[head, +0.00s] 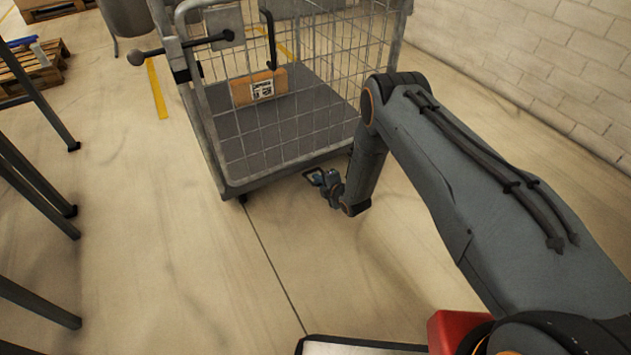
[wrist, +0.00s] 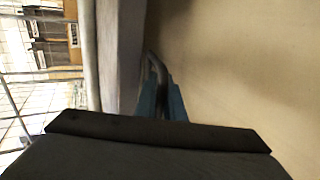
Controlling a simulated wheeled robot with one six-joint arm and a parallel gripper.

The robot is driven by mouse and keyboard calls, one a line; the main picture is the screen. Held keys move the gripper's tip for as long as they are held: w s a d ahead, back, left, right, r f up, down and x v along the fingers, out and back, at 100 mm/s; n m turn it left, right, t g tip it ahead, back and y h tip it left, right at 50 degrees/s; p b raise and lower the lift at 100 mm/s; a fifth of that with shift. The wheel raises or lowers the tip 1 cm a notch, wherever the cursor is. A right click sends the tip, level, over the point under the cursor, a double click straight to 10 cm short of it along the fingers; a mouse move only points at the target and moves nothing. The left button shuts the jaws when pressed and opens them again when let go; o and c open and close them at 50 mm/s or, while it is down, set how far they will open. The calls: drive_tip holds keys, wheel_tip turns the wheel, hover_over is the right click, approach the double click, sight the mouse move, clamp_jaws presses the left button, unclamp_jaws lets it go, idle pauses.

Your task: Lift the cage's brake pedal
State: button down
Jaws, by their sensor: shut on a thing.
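The wire-mesh cage (head: 222,150) stands on the floor in the head view, with a grey base. Its brake pedal (head: 312,176) seems to be the small dark bar low at the base's near right corner; much of it is hidden by my gripper. My gripper (head: 324,182) is down at that corner, close above the floor, and shut on the pedal. In the wrist view the dark curved pedal bar (wrist: 156,70) runs between my bluish fingers (wrist: 163,102), beside the cage's grey base edge. The dark gripper body hides the lower part of that view.
A cardboard box (head: 258,87) with a label shows behind the cage's near mesh. Dark table legs (head: 35,180) stand at the left, and a pallet (head: 28,75) lies behind them. A pale brick wall (head: 540,65) is at the right. The floor before the cage is clear.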

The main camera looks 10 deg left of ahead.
drive_tip(key=c, duration=1.9)
unclamp_jaws()
drive_tip(key=shift+d, duration=0.1)
drive_tip(key=shift+o, duration=0.2)
drive_tip(key=p+v, duration=0.3)
drive_tip(key=v, duration=0.4)
drive_tip(key=shift+s+r, duration=0.2)
drive_tip(key=shift+s, duration=0.1)
drive_tip(key=shift+s+d, duration=0.1)
drive_tip(key=shift+d, duration=0.05)
